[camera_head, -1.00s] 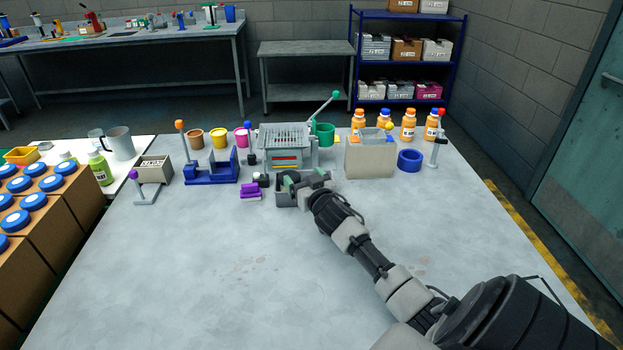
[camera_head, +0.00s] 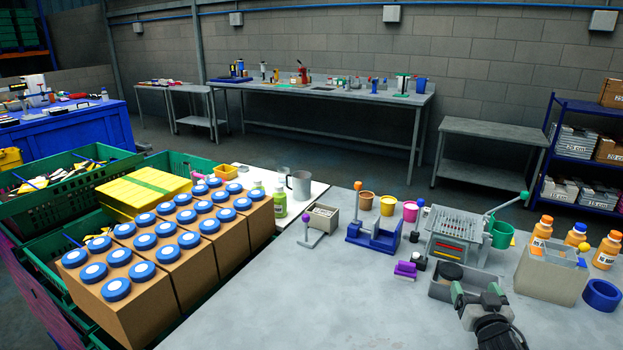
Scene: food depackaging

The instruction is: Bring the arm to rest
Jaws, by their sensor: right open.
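My right gripper (camera_head: 478,302) is at the lower right of the head view, over the near side of a small grey tray (camera_head: 437,289) on the table. It is open, and I see nothing between its fingers. A dark round piece (camera_head: 452,271) lies in the tray. A grey slotted press (camera_head: 457,236) with a green-tipped lever stands just behind the tray. The near end of the right arm is cut off by the bottom edge. My left gripper is not in the picture.
Cardboard boxes with blue lids (camera_head: 150,238) stand at the left. The table's front middle (camera_head: 330,300) is clear.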

